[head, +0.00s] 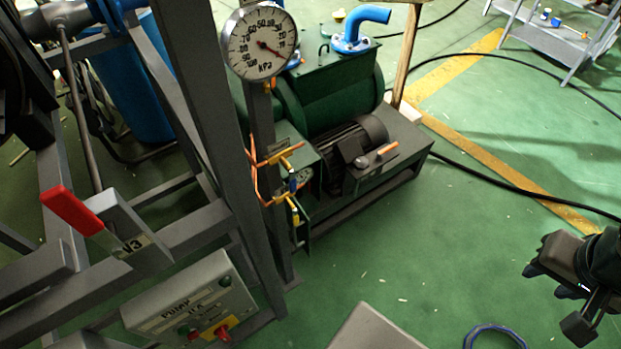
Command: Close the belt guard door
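The green pump (335,95) stands on a dark base in the middle of the head view. At its near left end is the green belt guard (299,157). A narrow dark green panel (303,232), which looks like the belt guard door, juts toward me from the guard and seems to stand open. The grey post and copper pipes partly hide the guard and its hinge side. My gripper (549,281) is at the lower right, well away from the panel and touching nothing visible. Its finger gap is unclear.
A grey frame with a pressure gauge (261,43), a red-handled lever (72,211) and a pump switch box (193,301) fills the left. Black hoses (500,182) cross the floor. A grey step stand (560,40) is at the back right. Green floor between pump and gripper is mostly clear.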

